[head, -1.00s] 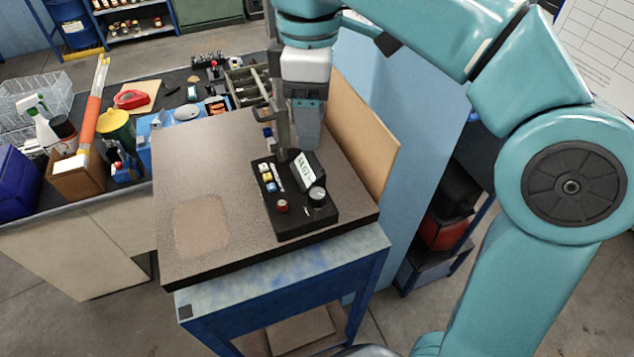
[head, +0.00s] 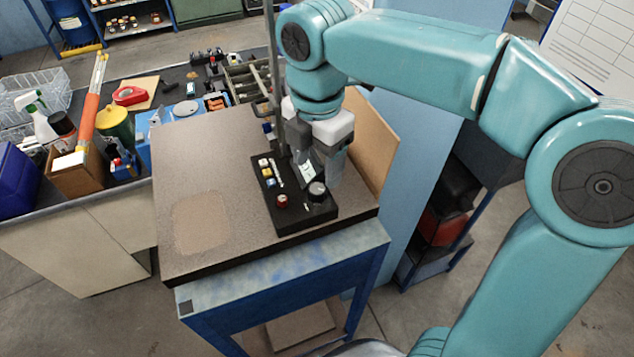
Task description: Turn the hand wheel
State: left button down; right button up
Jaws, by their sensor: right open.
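A black instrument base (head: 297,217) stands on the brown-grey bench top, with a thin grey upright post (head: 272,75) behind it. A round black knob with a pale top (head: 317,190) sits at its front right, beside a small red knob (head: 282,200). I cannot make out a separate hand wheel for certain. My right gripper (head: 321,172) points down over the back right of the base, just behind the black knob. It is open, with nothing seen between its fingers. It partly hides the tilted display (head: 306,172). My left gripper is out of view.
A tan board (head: 372,140) stands upright along the right edge of the bench top (head: 215,150). The left bench top is clear. A cluttered side bench with a yellow-lidded green container (head: 116,122) and a cardboard box (head: 75,178) lies left.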

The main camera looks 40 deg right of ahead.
aim_at(317, 188)
notch_tip(317, 188, down, 6)
jog(key=shift+r, duration=0.15)
jog(key=c, duration=1)
jog(key=shift+c, duration=0.2)
jog(key=shift+m, duration=0.4)
